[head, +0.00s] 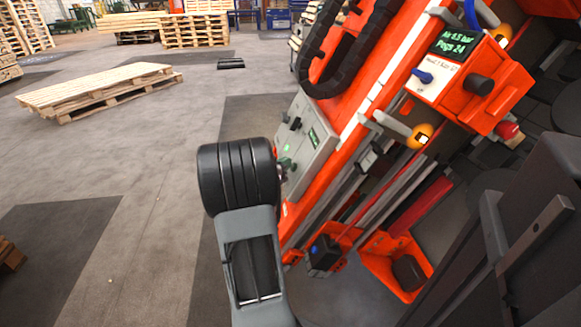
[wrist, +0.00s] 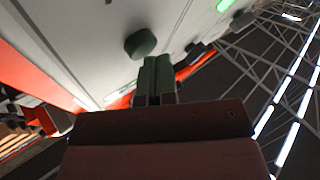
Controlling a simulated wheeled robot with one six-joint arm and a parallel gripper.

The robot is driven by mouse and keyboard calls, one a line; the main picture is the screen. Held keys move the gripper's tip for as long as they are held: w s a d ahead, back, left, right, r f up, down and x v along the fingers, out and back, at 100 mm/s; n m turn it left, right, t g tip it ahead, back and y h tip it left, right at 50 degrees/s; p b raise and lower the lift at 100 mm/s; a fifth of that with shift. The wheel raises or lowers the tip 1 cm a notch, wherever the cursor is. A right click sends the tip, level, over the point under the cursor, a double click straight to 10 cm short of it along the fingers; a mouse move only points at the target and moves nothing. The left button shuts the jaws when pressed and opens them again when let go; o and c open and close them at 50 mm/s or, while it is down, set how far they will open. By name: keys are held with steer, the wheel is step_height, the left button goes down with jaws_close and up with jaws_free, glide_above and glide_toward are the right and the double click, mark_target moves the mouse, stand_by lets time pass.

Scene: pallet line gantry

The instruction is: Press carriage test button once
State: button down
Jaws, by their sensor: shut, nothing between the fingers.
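A dark green round button (wrist: 140,43) stands out from the panel there, just left of and beyond my fingertips. My gripper (wrist: 157,62) is shut and empty, with its tips close to the panel face. I cannot tell whether they touch it. In the head view my arm's dark ribbed link hides most of the gripper. No button label is legible.
An orange box (head: 474,90) with a green readout, a blue lever and a black knob sits at upper right. Orange-yellow rollers (head: 419,136) and rails lie below it. A wooden pallet (head: 100,90) lies on the floor at left, with open floor around it.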

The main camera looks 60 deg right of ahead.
stand_by(0.4)
steer(key=shift+w+a+r+p, duration=0.45)
steer(key=shift+w+p, duration=0.15)
steer(key=shift+p, duration=0.15)
steer(key=shift+w+a+r+p, duration=0.55)
steer(key=shift+w+a+p, duration=0.1)
steer(key=shift+w+p, duration=0.25)
steer(key=shift+w+a+r+p, duration=0.55)
steer(key=shift+w+a+p, duration=0.1)
steer(key=shift+w+p, duration=0.25)
